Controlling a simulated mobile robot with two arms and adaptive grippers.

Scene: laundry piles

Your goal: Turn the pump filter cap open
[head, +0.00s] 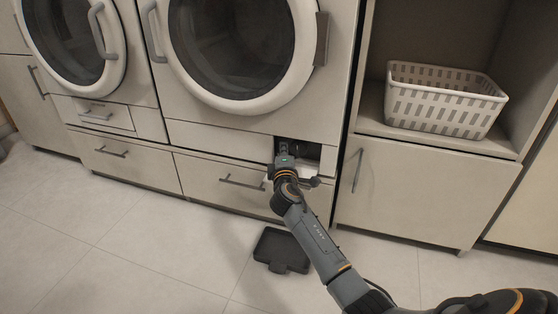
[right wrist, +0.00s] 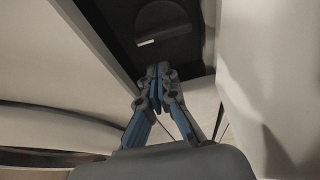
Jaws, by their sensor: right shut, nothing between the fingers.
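My right gripper (head: 284,147) is at this opening. In the right wrist view its fingertips (right wrist: 158,69) are together, empty, and show just below the cap; I cannot tell whether they touch it. My left gripper is not in view.
A dark flat tray-like piece (head: 282,249) lies on the tiled floor below the drawers. A white slatted basket (head: 443,98) stands on a shelf at the right. The drawer below the machine has a bar handle (head: 242,183). The floor at the left is clear.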

